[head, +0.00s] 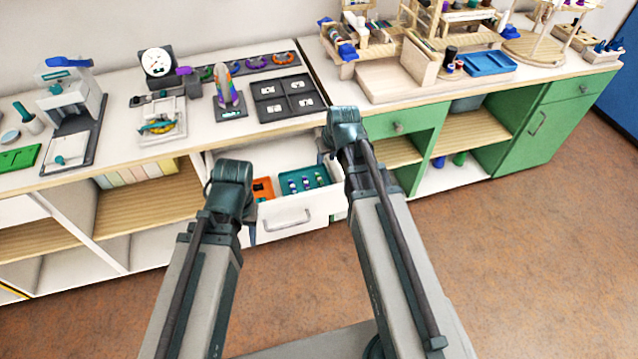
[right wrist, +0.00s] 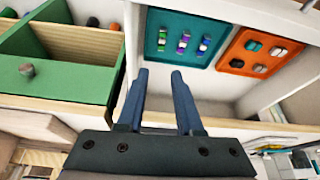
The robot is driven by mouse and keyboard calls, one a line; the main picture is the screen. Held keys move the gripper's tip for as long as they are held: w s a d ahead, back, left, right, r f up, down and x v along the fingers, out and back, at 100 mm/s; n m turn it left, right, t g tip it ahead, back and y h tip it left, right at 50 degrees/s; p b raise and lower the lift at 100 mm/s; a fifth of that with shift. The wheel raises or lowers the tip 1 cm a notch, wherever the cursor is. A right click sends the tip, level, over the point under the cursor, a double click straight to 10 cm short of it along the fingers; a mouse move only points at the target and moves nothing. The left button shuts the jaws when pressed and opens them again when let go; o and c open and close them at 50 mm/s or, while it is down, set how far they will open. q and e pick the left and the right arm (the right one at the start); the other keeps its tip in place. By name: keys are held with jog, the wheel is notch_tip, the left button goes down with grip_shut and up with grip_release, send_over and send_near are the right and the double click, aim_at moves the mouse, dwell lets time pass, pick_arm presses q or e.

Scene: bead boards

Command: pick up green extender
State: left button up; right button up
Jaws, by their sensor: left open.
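Small coloured pieces lie in a teal tray (head: 327,183) in the open white drawer; the tray also shows in the right wrist view (right wrist: 171,59). A mostly green piece (right wrist: 161,40), likely the green extender, lies at the left of its row there, beside a purple one (right wrist: 183,42) and a blue, white and green one (right wrist: 204,44). My right gripper (right wrist: 159,72) is open and empty, its fingertips apart from the tray. In the head view my right gripper (head: 324,148) is above the drawer's right side. My left gripper (head: 252,232) is open beside the drawer front.
An orange tray (head: 263,188) with dark pieces lies beside the teal tray. The drawer front (head: 290,218) and the counter edge (head: 250,132) border the space. A green cabinet (head: 405,130) stands at right. The floor ahead is clear.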

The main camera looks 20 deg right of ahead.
jog(key=b, duration=0.8)
send_over(319, 177)
jog(key=s, duration=0.2)
jog(key=shift+w+d+f, duration=0.1)
jog(key=shift+d+f, duration=0.05)
jog(key=shift+f, duration=1.9)
jog(key=shift+d+f, duration=0.1)
jog(key=shift+f, duration=1.9)
jog(key=b+x, duration=0.2)
jog(key=s+b+x, duration=0.1)
jog(key=b+x, duration=0.1)
jog(key=shift+w+a+f+b, duration=0.1)
jog(key=shift+f+b, duration=0.25)
jog(key=shift+f, duration=0.05)
jog(key=shift+w+f+b, duration=0.2)
jog(key=shift+f+b, duration=0.1)
jog(key=shift+r, duration=0.1)
grip_shut()
